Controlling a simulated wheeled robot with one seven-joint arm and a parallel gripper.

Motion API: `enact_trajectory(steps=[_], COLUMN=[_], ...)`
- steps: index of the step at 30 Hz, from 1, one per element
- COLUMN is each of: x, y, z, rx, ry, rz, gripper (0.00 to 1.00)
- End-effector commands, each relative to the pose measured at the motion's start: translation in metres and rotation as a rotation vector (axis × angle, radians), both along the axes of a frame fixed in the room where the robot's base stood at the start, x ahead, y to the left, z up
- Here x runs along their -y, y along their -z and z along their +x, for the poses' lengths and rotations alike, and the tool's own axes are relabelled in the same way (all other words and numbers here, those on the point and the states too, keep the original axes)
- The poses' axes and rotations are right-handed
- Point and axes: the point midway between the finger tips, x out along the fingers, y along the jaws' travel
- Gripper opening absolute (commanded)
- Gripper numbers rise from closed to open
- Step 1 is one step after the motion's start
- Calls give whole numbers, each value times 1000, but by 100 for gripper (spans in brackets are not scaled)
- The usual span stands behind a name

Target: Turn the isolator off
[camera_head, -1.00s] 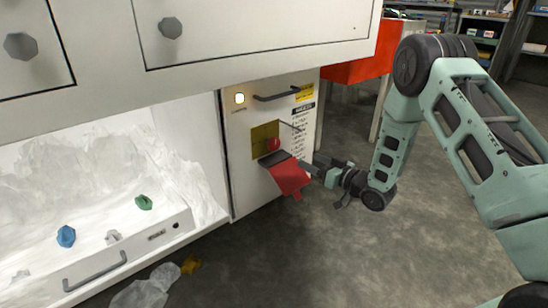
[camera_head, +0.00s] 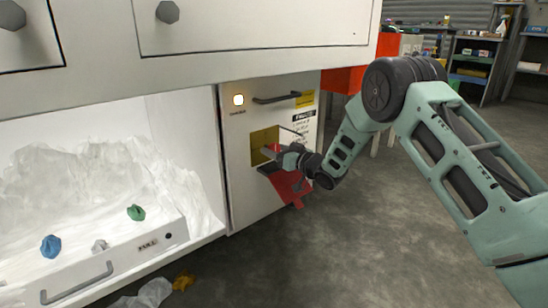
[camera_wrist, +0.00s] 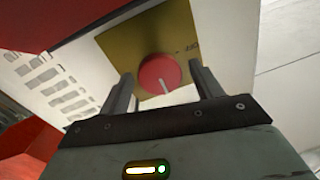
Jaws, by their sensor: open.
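The isolator is a round red knob with a white pointer line, seen in the wrist view (camera_wrist: 152,72) on a yellow plate (camera_wrist: 120,42). Dark lettering, too small to read surely, sits at the plate's right edge. In the head view the yellow plate (camera_head: 258,146) is on the white cabinet front and my gripper mostly hides the knob. My gripper (camera_head: 279,153) is open in front of the plate. In the wrist view its fingers stand either side of the knob; I cannot tell whether they touch it. A red flap (camera_head: 291,186) hangs down below the plate.
A lit lamp (camera_head: 239,100) and a dark bar handle (camera_head: 277,98) are above the plate. Left is an open white bay with a drawer (camera_head: 125,262) and crumpled blue and green pieces. A white cabinet overhangs above. The floor (camera_head: 380,235) to the right is clear.

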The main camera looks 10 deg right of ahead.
Motion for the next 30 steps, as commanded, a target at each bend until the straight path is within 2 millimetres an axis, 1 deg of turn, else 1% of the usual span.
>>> enact_trajectory(steps=[1,5,14,17,18,19,30], x=[-3,-7,-8,-8,-8,-8,-9], y=[3,1,0,0,0,0,-2], z=[4,11,12,12,12,12,12], rx=[0,0,-1,-1,-1,-1,17], ry=[-1,0,1,1,0,0,-2], rz=[0,0,0,0,0,0,-34], gripper=[65,65,65,40,29,22,22])
